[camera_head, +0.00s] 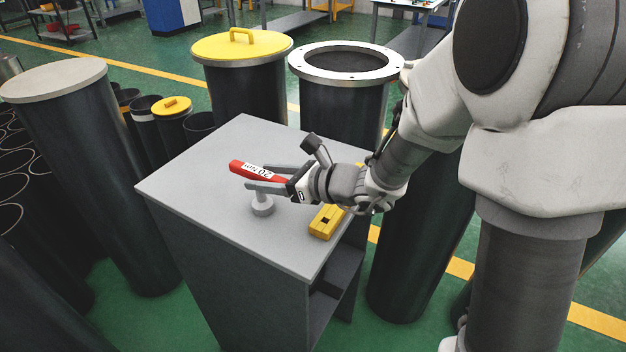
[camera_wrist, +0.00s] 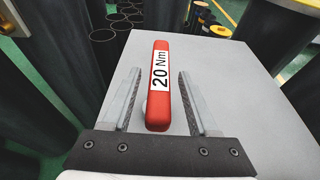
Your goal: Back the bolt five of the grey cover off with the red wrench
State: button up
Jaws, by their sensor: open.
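The red wrench (camera_head: 250,171), with a white "20 Nm" label, rests above the grey table on a small round grey stand (camera_head: 262,206). My gripper (camera_head: 263,177) is open, with one finger on each side of the wrench. In the wrist view the red wrench (camera_wrist: 160,108) lies between the two open fingers of my gripper (camera_wrist: 159,85), with gaps on both sides. A pale grey cover (camera_head: 55,80) tops the tall dark cylinder at the left. I cannot make out its bolts or their numbers.
The grey table (camera_head: 195,170) has clear room at its left. A yellow block (camera_head: 326,221) with a dark hole lies near its right edge. Behind stand a cylinder with a yellow handled lid (camera_head: 242,46) and one with a bare metal flange (camera_head: 347,63). Several smaller dark tubes crowd the left.

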jog(key=s+v, duration=0.1)
jog(key=v, duration=1.4)
jog(key=s+n+g+h, duration=0.5)
jog(key=s+n, duration=0.7)
jog(key=n, duration=0.1)
jog(key=s+d+r+n+t+h, duration=0.1)
jog(key=d+r+n+t+h, duration=0.2)
jog(key=d+n+h, duration=0.4)
jog(key=d+n+p, duration=0.1)
jog(key=d+n, duration=0.1)
jog(key=n, duration=0.2)
jog(key=shift+s+d+r+h, duration=0.3)
jog(key=shift+r, duration=0.05)
jog(key=shift+r, duration=0.35)
